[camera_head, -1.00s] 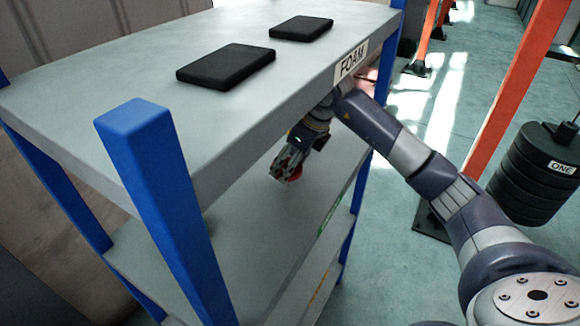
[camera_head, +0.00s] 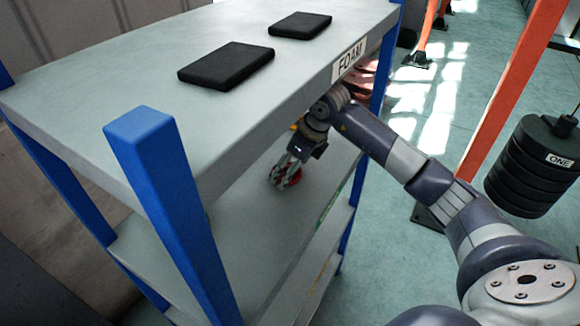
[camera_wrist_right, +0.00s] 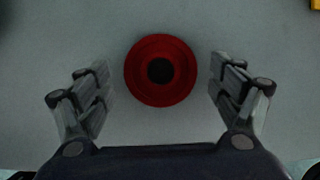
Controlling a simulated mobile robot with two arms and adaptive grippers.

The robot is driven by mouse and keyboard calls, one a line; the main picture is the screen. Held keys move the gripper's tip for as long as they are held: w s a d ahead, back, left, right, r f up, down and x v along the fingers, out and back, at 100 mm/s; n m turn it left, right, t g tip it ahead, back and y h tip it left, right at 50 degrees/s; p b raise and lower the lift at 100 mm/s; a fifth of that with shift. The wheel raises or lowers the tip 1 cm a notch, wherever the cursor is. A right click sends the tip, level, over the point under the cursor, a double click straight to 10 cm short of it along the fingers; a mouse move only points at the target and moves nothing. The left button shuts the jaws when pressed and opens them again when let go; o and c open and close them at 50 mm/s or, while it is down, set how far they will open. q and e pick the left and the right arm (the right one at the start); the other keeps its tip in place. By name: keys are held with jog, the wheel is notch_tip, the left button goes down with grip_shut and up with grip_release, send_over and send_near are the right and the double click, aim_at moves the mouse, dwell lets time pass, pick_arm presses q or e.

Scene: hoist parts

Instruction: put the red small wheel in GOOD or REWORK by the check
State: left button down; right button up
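The red small wheel (camera_wrist_right: 133,71) lies flat on a grey shelf surface in the right wrist view, with a dark round hub at its centre. My right gripper (camera_wrist_right: 160,88) is open, one finger on each side of the wheel with a gap on both sides. In the head view my right gripper (camera_head: 284,180) is under the top shelf, low over the middle shelf, and a bit of the red wheel (camera_head: 293,179) shows by its fingers. My left gripper is not in view. No GOOD or REWORK label can be read.
The shelf unit has blue posts (camera_head: 170,200) and a top shelf (camera_head: 120,100) labelled FOAM (camera_head: 350,61), carrying two black pads (camera_head: 227,66) (camera_head: 300,26). The top shelf is close above my right arm.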

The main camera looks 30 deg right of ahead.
jog(key=shift+b+v, duration=0.45)
jog(key=shift+v, duration=0.75)
jog(key=s+d+b, duration=0.1)
jog(key=s+d, duration=0.1)
jog(key=s, duration=0.1)
jog(key=s+d+b, duration=0.1)
jog(key=s+b, duration=0.1)
jog(key=s, duration=0.1)
jog(key=s+d+b, duration=0.1)
jog(key=s+d, duration=0.1)
jog(key=s, duration=0.1)
jog(key=shift+d+r+b, duration=0.15)
jog(key=shift+d+b, duration=0.2)
jog(key=shift+s+d+r+b, duration=0.1)
jog(key=shift+s+d+b, duration=0.1)
jog(key=shift+s, duration=0.2)
jog(key=shift+s+d+r+b, duration=0.1)
jog(key=shift+s+b, duration=0.05)
jog(key=shift+s, duration=0.2)
